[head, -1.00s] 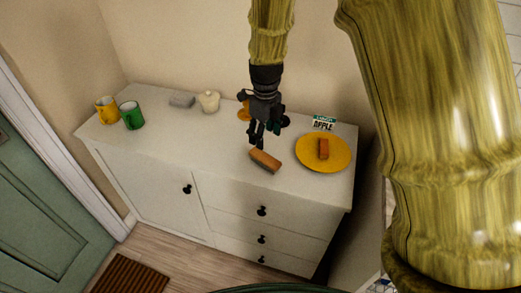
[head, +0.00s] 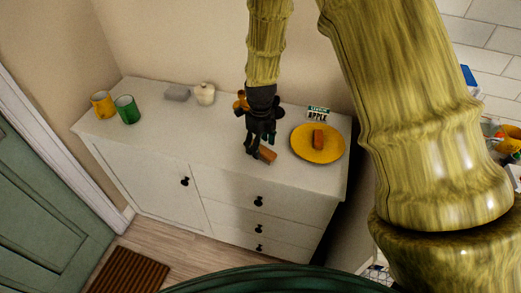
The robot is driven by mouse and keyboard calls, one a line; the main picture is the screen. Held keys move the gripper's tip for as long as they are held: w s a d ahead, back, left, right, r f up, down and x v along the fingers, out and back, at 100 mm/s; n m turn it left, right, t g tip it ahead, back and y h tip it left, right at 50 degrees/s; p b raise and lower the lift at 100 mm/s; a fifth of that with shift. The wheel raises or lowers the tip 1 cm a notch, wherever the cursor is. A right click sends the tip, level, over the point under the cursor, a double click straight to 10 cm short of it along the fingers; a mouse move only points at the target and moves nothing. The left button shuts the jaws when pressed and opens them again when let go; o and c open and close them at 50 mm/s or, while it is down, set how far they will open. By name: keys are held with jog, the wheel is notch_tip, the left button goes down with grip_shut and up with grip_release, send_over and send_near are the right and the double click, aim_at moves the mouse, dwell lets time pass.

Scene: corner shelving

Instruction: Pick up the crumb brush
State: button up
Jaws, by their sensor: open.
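The crumb brush (head: 268,154), with an orange-brown wooden back, lies on the white cabinet top near its front edge. My gripper (head: 256,155) is open and points down at the brush. Its fingers cover the brush's left part, and I cannot tell whether they touch it.
A yellow plate (head: 300,154) with a brown block (head: 319,138) stands right of the brush, with an APPLE box (head: 318,114) behind it. A green mug (head: 127,110), yellow mug (head: 103,104), grey block (head: 177,93) and cream pot (head: 205,94) stand left. The cabinet top (head: 190,128) between is clear.

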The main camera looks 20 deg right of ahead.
jog(key=shift+f, duration=1.2)
jog(key=c, duration=1.2)
jog(key=shift+r, duration=0.15)
jog(key=shift+r, duration=0.55)
jog(key=shift+r+b, duration=0.55)
jog(key=shift+r, duration=0.4)
jog(key=s+a+b, duration=0.1)
jog(key=s+a, duration=0.1)
jog(key=s, duration=0.2)
jog(key=s+a+r+b, duration=0.1)
jog(key=s+a, duration=0.2)
jog(key=s, duration=0.2)
jog(key=s+a+b, duration=0.1)
jog(key=s+a, duration=0.2)
jog(key=s, duration=0.1)
jog(key=shift+s+a+r, duration=0.1)
jog(key=shift+s+r, duration=0.25)
jog(key=shift+s, duration=0.05)
